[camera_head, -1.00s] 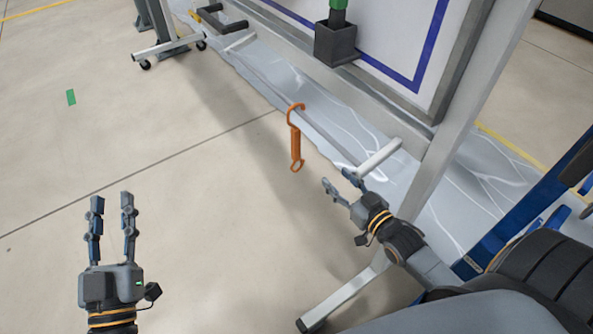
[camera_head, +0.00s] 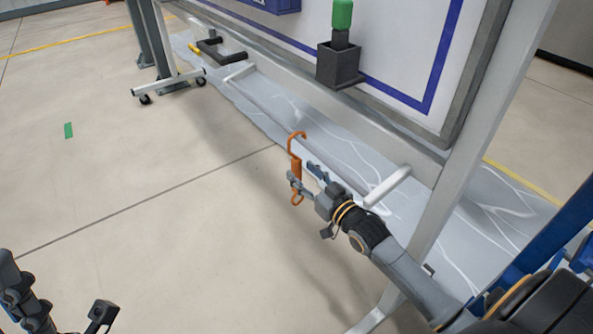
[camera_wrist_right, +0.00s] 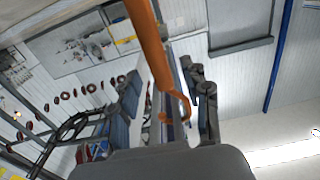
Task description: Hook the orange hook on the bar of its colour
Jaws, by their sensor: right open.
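The orange hook (camera_head: 297,164) is upright in the middle of the head view, with its open curve at the top and a small curl at the bottom. What it hangs from does not show. My right gripper (camera_head: 301,172) is open at the hook's lower half, with one finger to each side of the shank. The right wrist view shows the orange hook (camera_wrist_right: 151,42) running between the open fingers (camera_wrist_right: 165,78). Part of my left gripper (camera_head: 10,275) shows at the lower left edge; its jaws are mostly cut off. No orange bar is visible.
A white board on a grey frame (camera_head: 439,205) stands on the right, with a dark box (camera_head: 339,66) holding a green-topped thing (camera_head: 342,14). A white stand foot (camera_head: 388,186) is close to my right gripper.

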